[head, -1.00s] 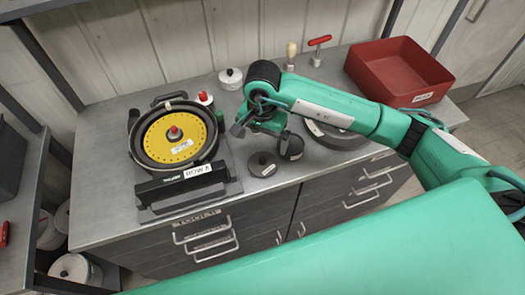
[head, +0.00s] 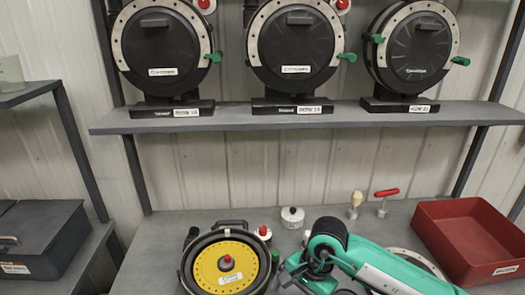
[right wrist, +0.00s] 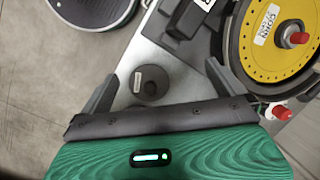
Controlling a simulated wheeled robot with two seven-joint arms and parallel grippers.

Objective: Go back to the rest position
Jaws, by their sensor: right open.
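My right arm (head: 370,265) comes in from the lower right of the head view, its wrist over the bench just right of the seed meter (head: 195,275) with the yellow disc (head: 222,267). In the right wrist view my right gripper (right wrist: 160,78) is open, its two dark fingers spread with nothing held between them. The yellow disc (right wrist: 262,42) is at upper right there. My left gripper is not in view.
A shelf (head: 230,123) with several dark round meters spans above the bench. A red bin (head: 470,245), a red-handled tool (head: 385,195), a cream-knobbed tool (head: 356,203) and a white lidded pot (head: 292,217) stand behind the arm.

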